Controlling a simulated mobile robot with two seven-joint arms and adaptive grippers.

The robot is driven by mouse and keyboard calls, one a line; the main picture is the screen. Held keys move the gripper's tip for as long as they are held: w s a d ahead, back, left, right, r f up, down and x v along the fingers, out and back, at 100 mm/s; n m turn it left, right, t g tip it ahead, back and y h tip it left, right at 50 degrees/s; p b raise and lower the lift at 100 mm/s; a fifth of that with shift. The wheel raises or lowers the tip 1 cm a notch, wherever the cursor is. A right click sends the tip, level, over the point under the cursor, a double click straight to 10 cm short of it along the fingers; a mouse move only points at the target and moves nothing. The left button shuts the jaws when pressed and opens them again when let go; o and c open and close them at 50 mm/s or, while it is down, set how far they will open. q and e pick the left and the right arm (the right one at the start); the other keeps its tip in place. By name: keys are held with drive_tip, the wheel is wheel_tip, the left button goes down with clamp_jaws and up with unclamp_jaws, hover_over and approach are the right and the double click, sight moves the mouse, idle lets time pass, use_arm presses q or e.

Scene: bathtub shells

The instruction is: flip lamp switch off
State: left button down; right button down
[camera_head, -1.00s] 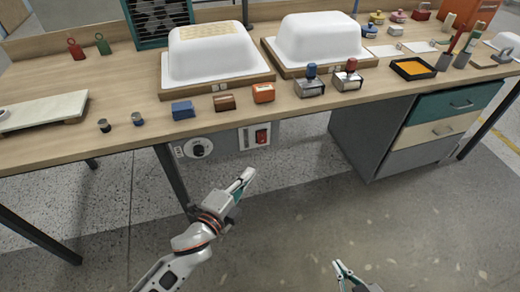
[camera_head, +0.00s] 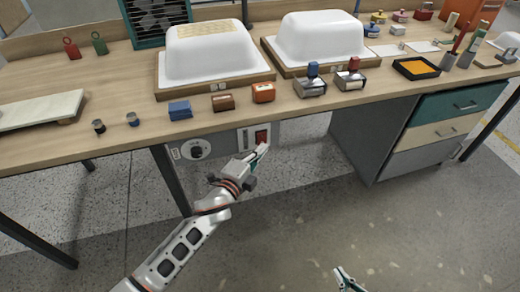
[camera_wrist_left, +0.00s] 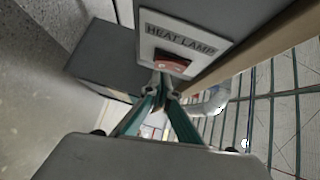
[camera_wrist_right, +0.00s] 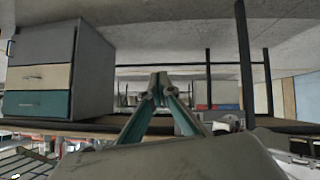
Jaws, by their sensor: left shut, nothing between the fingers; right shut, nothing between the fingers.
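The lamp switch is a red rocker (camera_head: 261,137) on the grey panel under the table's front edge. In the left wrist view the red rocker (camera_wrist_left: 172,63) sits in a white plate (camera_wrist_left: 185,45) labelled "HEAT LAMP". My left gripper (camera_head: 263,150) is shut and empty, its tips just below the rocker. In the left wrist view its fingertips (camera_wrist_left: 163,88) are close under the rocker; whether they touch it I cannot tell. My right gripper (camera_head: 340,272) is shut and empty, low over the floor, away from the table; its tips also show in the right wrist view (camera_wrist_right: 158,84).
A round black dial (camera_head: 196,150) is on the same panel, left of the switch. The wooden table (camera_head: 130,92) holds two white tub shells (camera_head: 217,55), (camera_head: 320,38), stamps and small blocks. A drawer cabinet (camera_head: 432,132) stands under the right side. Floor in front is clear.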

use_arm(q)
drive_tip(key=shift+w+a, duration=0.15)
drive_tip(key=shift+w, duration=0.3)
